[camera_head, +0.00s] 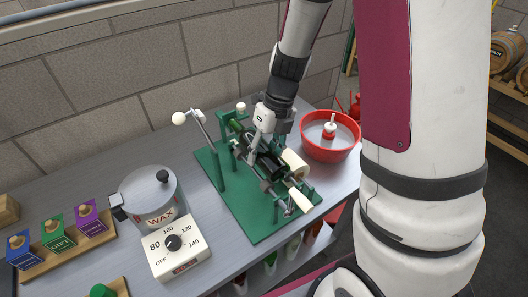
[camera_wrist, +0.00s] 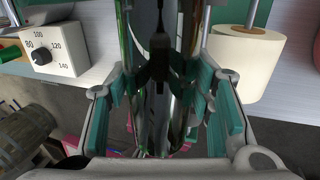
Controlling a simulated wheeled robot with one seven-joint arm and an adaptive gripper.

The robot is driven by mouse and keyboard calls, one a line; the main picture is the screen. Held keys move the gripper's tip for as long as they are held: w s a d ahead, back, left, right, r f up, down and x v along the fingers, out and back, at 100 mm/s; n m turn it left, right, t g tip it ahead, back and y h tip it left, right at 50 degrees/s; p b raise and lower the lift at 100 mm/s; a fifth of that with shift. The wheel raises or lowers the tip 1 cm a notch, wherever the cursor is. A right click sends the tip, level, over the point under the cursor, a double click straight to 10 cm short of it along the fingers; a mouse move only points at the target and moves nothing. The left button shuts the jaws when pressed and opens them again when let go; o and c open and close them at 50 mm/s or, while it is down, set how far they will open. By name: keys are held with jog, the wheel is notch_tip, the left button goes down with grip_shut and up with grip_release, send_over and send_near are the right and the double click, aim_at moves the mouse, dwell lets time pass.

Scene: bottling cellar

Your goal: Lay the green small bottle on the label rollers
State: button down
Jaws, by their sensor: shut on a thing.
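The green small bottle shows as a dark, glossy green body (camera_wrist: 150,115) between the teal finger pads in the wrist view. My gripper (camera_wrist: 160,110) is shut on it. In the head view the bottle (camera_head: 270,165) lies about level at the label rollers' stand, its length running from upper left to lower right. My gripper (camera_head: 255,150) comes down onto it from above and hides part of it. The label rollers are on a green stand (camera_head: 239,205). They are mostly hidden under the bottle and gripper, so I cannot tell whether the bottle touches them.
A cream label roll (camera_head: 294,163) sits right beside the bottle. A red basin (camera_head: 323,153) stands behind right. A crank with a white knob (camera_head: 179,118) rises at the stand's left. The wax pot (camera_head: 150,195) and its dial box (camera_head: 175,246) stand farther left on the grey bench.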

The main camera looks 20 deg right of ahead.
jog(key=shift+f, duration=0.1)
dwell(0.3)
jog(key=c, duration=0.7)
grip_release()
jog(key=v, duration=1.2)
jog(key=shift+a, duration=0.1)
